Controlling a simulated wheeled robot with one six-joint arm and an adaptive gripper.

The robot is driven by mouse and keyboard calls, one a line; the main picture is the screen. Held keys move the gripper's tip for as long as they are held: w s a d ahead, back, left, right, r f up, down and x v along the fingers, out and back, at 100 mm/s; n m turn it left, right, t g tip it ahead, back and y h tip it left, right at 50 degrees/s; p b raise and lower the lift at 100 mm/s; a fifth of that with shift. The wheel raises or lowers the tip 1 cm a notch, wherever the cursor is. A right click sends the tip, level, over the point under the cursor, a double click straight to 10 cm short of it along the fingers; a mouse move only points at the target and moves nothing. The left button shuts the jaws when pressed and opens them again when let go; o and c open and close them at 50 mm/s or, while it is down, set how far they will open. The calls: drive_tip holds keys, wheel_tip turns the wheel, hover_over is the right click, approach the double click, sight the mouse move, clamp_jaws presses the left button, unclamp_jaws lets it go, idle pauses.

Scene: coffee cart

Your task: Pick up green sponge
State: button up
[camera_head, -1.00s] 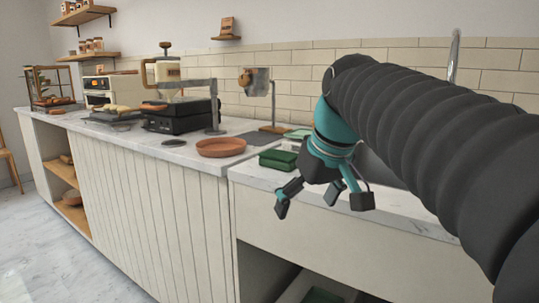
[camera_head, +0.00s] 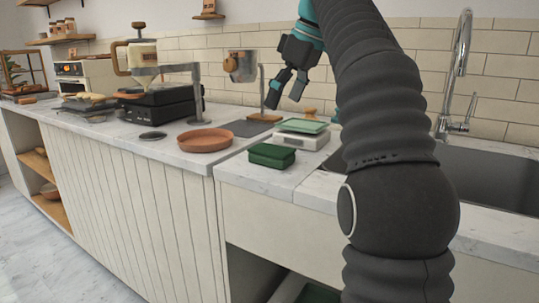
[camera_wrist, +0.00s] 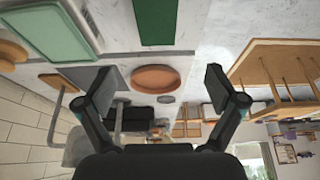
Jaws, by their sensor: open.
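The green sponge (camera_head: 271,155) is a dark green block on the pale counter, near its front edge and left of the sink. The wrist view shows its flat green face (camera_wrist: 156,22) at the top, ahead of the fingers. My gripper (camera_head: 286,90) is open and empty, held above the counter, higher than the sponge and apart from it. In the wrist view the two fingers of my gripper (camera_wrist: 160,82) are spread wide with nothing between them.
A white scale (camera_head: 301,139) with a light green tray (camera_head: 303,125) stands right behind the sponge. A terracotta dish (camera_head: 206,139) sits to its left. The sink (camera_head: 488,172) and tall faucet (camera_head: 458,75) are at right. A black machine (camera_head: 157,104) stands farther left.

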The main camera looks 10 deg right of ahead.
sight(269, 148)
drive_tip(key=x, duration=0.7)
drive_tip(key=shift+f, duration=0.25)
drive_tip(key=shift+d+x, duration=0.2)
drive_tip(key=shift+x, duration=1.1)
drive_tip(key=shift+d+x, duration=0.15)
drive_tip(key=shift+x, duration=1.2)
drive_tip(key=shift+f, duration=0.1)
drive_tip(key=c, duration=1)
